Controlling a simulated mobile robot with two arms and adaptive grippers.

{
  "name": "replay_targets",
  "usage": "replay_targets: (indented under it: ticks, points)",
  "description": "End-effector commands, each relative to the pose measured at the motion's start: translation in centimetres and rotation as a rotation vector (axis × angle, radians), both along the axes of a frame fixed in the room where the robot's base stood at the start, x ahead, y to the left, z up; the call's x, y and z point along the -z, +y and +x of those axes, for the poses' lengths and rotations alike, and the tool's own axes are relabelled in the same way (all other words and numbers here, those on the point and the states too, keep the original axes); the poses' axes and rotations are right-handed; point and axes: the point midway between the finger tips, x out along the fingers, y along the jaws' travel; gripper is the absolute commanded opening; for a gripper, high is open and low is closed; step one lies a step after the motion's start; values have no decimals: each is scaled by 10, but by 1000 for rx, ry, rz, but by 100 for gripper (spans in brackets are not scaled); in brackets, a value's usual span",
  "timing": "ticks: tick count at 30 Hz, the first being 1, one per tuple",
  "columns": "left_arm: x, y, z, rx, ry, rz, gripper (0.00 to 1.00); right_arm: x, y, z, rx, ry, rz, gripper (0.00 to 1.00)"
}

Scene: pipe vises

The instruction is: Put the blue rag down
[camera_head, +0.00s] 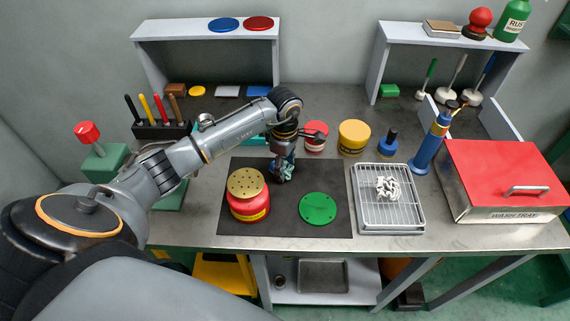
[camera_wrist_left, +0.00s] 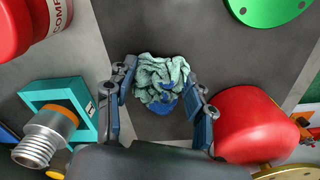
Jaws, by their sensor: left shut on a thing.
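My left gripper (camera_head: 283,166) points down over the dark mat (camera_head: 285,222), near its back edge. It is shut on the rag (camera_head: 279,175), a crumpled cloth. In the left wrist view the rag (camera_wrist_left: 160,77) looks pale green-teal with a blue patch and sits between the two fingers of my left gripper (camera_wrist_left: 161,84). The fingers hide part of the rag in the head view. I cannot tell whether the rag touches the mat. My right gripper is not in view.
A red can with a perforated brass lid (camera_head: 248,195) and a green disc (camera_head: 318,208) are on the mat. A grey rack tray (camera_head: 390,223) with white cord stands right of it. Red and yellow tins (camera_head: 354,137) stand behind. The mat's front strip is clear.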

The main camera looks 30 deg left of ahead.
Motion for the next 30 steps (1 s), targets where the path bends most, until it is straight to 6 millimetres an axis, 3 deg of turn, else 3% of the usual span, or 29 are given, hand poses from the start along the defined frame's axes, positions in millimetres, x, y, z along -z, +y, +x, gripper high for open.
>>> replay_targets:
  ticks: [12, 13, 15, 16, 28, 30]
  points:
    - [10, 0, 0, 1, -2, 1, 28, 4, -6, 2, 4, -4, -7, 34]
    - [8, 0, 0, 1, -2, 0, 59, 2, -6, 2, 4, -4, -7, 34]
    - [8, 0, 0, 1, -2, 0, 74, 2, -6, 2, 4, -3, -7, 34]
    - [8, 0, 0, 1, -2, 0, 76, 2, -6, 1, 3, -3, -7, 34]
    - [2, 0, 0, 1, -1, -1, 76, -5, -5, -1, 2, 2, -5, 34]
    - [-4, 1, 1, 1, -5, 1, 76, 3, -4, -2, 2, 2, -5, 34]
